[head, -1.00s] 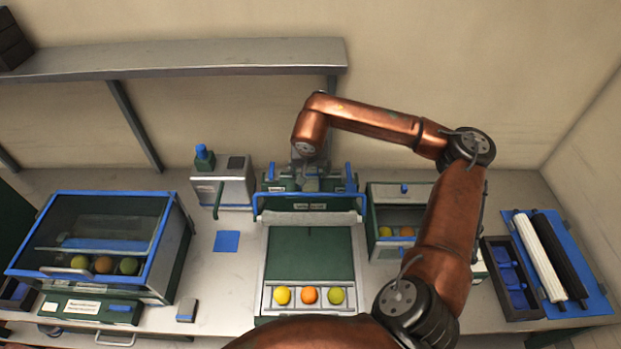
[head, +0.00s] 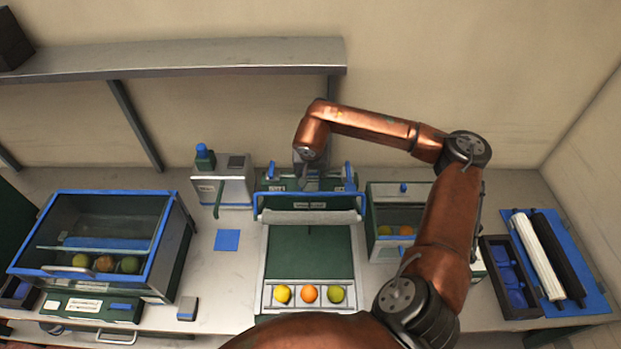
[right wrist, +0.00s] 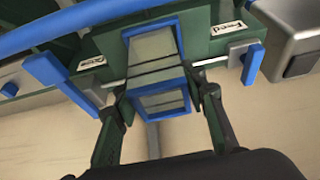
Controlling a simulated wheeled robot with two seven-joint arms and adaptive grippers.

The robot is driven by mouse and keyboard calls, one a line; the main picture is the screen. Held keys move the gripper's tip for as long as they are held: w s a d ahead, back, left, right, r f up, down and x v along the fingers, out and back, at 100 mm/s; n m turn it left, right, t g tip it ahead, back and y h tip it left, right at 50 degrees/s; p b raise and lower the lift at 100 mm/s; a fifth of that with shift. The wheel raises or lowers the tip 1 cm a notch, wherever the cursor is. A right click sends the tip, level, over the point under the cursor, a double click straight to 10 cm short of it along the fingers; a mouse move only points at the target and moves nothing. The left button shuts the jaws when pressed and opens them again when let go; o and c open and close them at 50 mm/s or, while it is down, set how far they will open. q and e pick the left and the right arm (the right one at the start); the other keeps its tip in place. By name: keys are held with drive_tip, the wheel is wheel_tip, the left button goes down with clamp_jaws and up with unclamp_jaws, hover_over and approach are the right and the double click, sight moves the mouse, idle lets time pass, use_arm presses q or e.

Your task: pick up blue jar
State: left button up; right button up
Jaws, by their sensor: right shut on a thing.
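My right gripper (right wrist: 155,92) has its two dark green fingers on either side of a small blue-framed container (right wrist: 162,103) with grey, glassy panels, and is shut on it. I cannot tell for sure that this is the blue jar. In the head view the right gripper (head: 308,180) is small and partly hidden at the back of the green middle station, under the bent copper arm; the held thing is not clear there. A dark jar with a blue cap (head: 203,155) stands on the grey box left of that station. My left gripper is not in view.
A blue-framed glass case (head: 180,222) stands left, a green bin (head: 377,192) right. A blue square (head: 227,240) lies on open counter. A shelf (head: 230,58) hangs above.

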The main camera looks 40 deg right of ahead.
drive_tip(key=c, duration=0.5)
drive_tip(key=shift+r, duration=0.1)
